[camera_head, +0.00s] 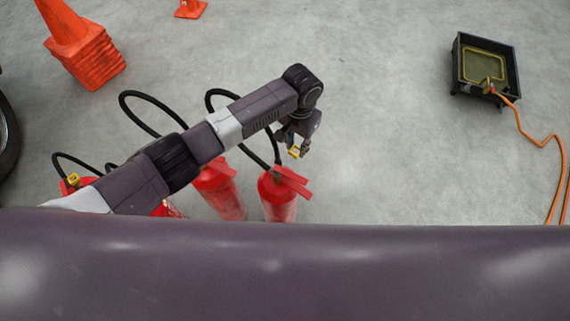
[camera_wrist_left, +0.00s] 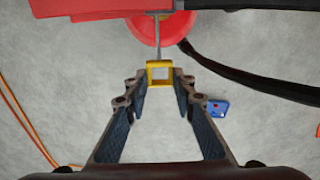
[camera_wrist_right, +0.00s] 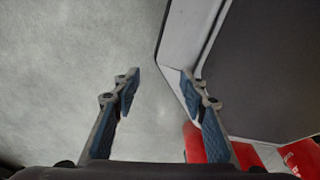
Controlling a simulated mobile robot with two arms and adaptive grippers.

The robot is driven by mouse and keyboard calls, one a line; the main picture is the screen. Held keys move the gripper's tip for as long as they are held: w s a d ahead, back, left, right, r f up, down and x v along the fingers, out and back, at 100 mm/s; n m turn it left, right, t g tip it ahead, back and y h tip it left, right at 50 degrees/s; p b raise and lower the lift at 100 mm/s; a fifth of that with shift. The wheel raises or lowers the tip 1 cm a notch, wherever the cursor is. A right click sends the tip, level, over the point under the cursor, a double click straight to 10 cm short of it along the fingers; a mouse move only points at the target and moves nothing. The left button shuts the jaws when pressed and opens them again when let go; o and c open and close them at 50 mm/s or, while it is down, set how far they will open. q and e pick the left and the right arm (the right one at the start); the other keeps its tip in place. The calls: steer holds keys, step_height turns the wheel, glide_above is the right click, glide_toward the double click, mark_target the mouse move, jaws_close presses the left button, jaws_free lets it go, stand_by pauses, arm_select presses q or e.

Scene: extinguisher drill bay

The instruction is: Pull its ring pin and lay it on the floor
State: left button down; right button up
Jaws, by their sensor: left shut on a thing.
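My left gripper (camera_head: 292,146) is shut on the yellow ring of the ring pin (camera_head: 295,152), just above and right of a red extinguisher (camera_head: 279,205) in the head view. In the left wrist view the fingertips (camera_wrist_left: 160,84) hold the square yellow ring (camera_wrist_left: 160,72). Its grey shaft points up the picture to the extinguisher's red handle (camera_wrist_left: 85,8). I cannot tell whether the shaft's tip is still in the handle. The black hose (camera_wrist_left: 245,82) runs to the right. My right gripper (camera_wrist_right: 155,92) is open and empty; it is out of the head view.
More red extinguishers (camera_head: 222,190) stand left of this one, partly behind my arm. Stacked orange cones (camera_head: 85,60) are at the upper left. A black tray (camera_head: 459,68) with an orange hose (camera_head: 535,130) is at the right. A small blue object (camera_wrist_left: 218,108) lies on the floor. The central floor is clear.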

arm_select(q)
steer(key=shift+w+d+b, duration=0.2)
steer(key=shift+w+b, duration=0.1)
steer(key=shift+w, duration=0.05)
steer(key=shift+w+d+b, duration=0.6)
steer(key=shift+w+b, duration=0.15)
steer(key=shift+w, duration=0.15)
arm_select(e)
steer(key=shift+a+f, duration=0.3)
steer(key=shift+f, duration=0.25)
steer(key=shift+a+f, duration=0.25)
steer(key=shift+f, duration=0.25)
steer(key=shift+d, duration=0.15)
arm_select(q)
steer(key=shift+r, duration=0.1)
arm_select(e)
steer(key=shift+r, duration=0.15)
